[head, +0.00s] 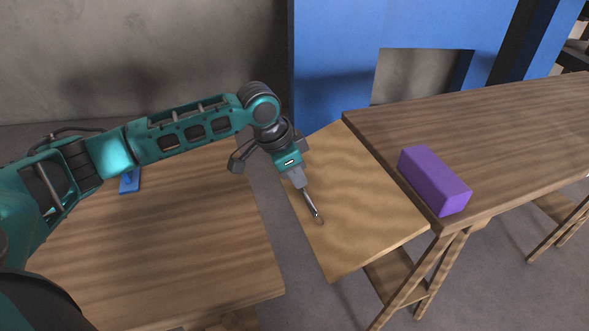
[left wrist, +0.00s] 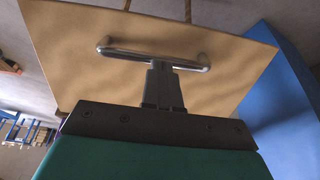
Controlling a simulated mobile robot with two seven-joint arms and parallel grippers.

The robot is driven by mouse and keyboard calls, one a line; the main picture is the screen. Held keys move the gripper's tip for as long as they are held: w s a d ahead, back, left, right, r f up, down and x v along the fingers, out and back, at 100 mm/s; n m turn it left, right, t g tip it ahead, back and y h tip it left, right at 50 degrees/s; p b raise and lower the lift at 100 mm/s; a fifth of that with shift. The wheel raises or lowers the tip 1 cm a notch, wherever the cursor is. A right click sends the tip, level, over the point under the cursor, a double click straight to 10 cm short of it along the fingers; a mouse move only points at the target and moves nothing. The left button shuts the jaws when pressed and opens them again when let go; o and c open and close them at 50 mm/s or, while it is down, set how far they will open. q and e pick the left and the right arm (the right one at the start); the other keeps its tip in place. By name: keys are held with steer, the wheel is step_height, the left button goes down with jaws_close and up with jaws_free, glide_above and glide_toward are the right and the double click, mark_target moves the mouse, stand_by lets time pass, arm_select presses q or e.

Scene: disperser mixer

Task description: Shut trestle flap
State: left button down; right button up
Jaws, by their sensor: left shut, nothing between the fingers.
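The trestle flap (head: 353,205) is a light wood panel at the left end of the right-hand trestle table (head: 465,135). It stands out from the table edge towards the left; its exact tilt is hard to tell. A metal bar handle (head: 312,206) is on its face, and the handle (left wrist: 150,56) also shows in the left wrist view. My left gripper (head: 299,182) is shut and empty, with its fingertips close to the middle of the handle. I cannot tell whether they touch it. My right gripper is out of view.
A purple block (head: 434,180) lies on the right-hand table near the flap. Another wooden table (head: 170,245) stands at the left, with a blue object (head: 130,182) on it. A narrow floor gap separates it from the flap. A blue panel (head: 335,60) stands behind.

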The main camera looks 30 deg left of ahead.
mark_target(301, 201)
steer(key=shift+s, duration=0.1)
arm_select(q)
steer(key=shift+f, duration=0.2)
step_height(301, 201, down, 4)
steer(key=shift+f+p, duration=0.1)
steer(key=shift+p, duration=1.05)
steer(key=shift+f, duration=0.45)
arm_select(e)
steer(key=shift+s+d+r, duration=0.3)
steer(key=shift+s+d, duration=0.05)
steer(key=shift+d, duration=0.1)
